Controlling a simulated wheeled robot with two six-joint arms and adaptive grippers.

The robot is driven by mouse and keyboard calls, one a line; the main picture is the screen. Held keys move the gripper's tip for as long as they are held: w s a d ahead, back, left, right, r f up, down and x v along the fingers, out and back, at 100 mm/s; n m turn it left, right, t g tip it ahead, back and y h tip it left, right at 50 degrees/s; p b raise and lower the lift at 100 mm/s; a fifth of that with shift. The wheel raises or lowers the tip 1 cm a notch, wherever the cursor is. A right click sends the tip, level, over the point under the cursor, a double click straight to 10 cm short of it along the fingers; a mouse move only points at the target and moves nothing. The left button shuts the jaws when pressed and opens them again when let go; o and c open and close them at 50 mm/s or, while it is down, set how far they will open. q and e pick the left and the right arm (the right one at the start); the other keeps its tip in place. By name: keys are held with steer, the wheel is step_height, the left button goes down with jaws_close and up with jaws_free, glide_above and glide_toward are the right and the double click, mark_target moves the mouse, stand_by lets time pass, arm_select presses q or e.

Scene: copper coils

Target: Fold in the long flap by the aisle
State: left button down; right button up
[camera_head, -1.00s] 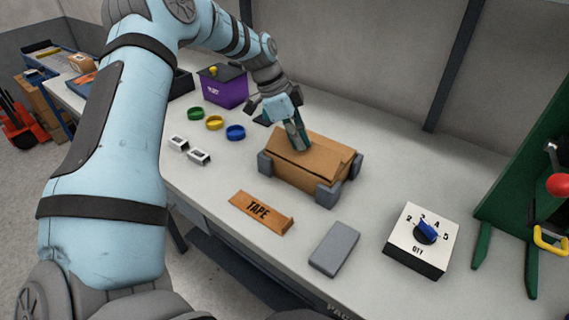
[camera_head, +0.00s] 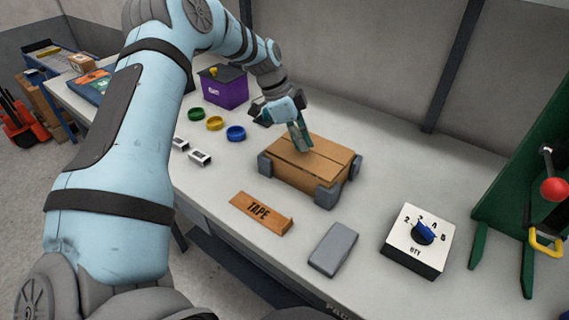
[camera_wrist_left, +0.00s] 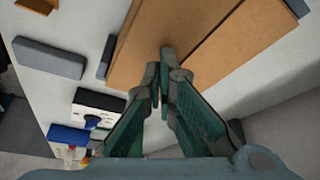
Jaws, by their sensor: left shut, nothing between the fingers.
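The cardboard box (camera_head: 300,177) stands on the bench between grey corner blocks. Its two long top flaps lie about level, with a narrow seam between them: the near flap (camera_head: 297,165) and the far flap (camera_head: 329,150). My right gripper is not in view.
A TAPE block (camera_head: 262,213), a grey block (camera_head: 333,249) and a QTY dial box (camera_head: 418,240) stand in front. Coloured rings (camera_head: 215,123) and a purple box (camera_head: 225,88) are at the left. A green stand (camera_head: 520,190) is at the right. The bench right of the box is clear.

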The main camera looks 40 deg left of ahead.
mark_target(301, 156)
arm_select(q)
steer(key=shift+f+b, duration=0.65)
steer(key=shift+f, duration=0.2)
steer(key=shift+r, duration=0.1)
step_height(301, 156, up, 10)
steer(key=p, duration=1)
